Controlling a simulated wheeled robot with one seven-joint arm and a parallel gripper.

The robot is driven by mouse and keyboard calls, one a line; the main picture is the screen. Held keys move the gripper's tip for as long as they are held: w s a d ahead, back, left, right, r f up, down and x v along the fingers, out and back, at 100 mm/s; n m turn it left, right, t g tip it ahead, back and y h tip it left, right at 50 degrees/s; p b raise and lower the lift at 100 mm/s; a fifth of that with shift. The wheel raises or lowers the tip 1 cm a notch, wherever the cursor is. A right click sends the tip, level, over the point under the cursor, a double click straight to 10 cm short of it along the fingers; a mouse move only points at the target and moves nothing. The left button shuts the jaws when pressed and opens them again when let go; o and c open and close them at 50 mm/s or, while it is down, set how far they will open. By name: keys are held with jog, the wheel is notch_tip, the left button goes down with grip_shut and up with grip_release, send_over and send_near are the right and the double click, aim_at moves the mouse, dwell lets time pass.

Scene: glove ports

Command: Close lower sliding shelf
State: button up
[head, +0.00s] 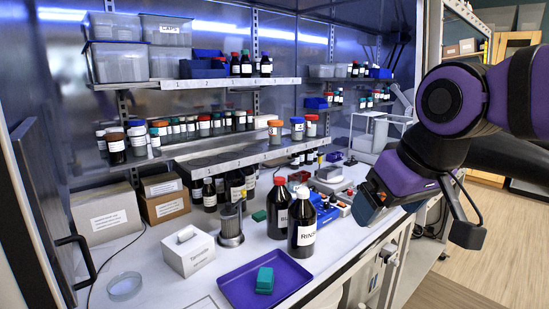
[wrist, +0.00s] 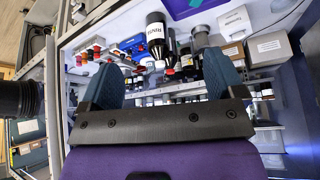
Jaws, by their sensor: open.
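The lower shelf (head: 240,158) runs along the back wall of the cabinet, with a numbered front edge and several capped bottles on it. It seems to stick out toward the front, but I cannot tell how far. My gripper (head: 372,203) is at the right, over the cabinet's front side, apart from the shelf and to its right. In the wrist view my gripper (wrist: 165,80) shows two blue fingers spread wide with nothing held between them. A shelf edge with bottles shows beyond the fingers, partly hidden by the gripper body.
An upper shelf (head: 225,83) carries grey bins and bottles. Dark bottles, including a RINSE bottle (head: 302,225), stand on the worktop below. A purple tray (head: 238,286), a white tissue box (head: 188,252) and cardboard boxes (head: 165,197) are also there. A dark door with a handle (head: 82,262) stands at the left.

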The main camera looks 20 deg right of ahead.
jog(key=c, duration=0.3)
jog(key=shift+w+a+r, duration=0.1)
jog(key=shift+w+r, duration=0.1)
jog(key=shift+w, duration=0.15)
jog(key=c, duration=0.4)
jog(key=w, duration=0.2)
jog(key=w+r+m+y, duration=0.1)
jog(key=w, duration=0.1)
jog(key=w+a+r+m, duration=0.1)
jog(key=w, duration=0.2)
jog(key=shift+r, duration=0.1)
grip_shut()
jog(key=m+t+y, duration=0.2)
jog(key=m+t, duration=0.2)
jog(key=m, duration=0.8)
send_over(276, 162)
jog(key=s+d, duration=0.3)
jog(key=s, duration=0.7)
notch_tip(276, 162, down, 6)
jog(key=r, duration=0.1)
jog(key=x, duration=1.1)
jog(key=shift+d+f, duration=0.2)
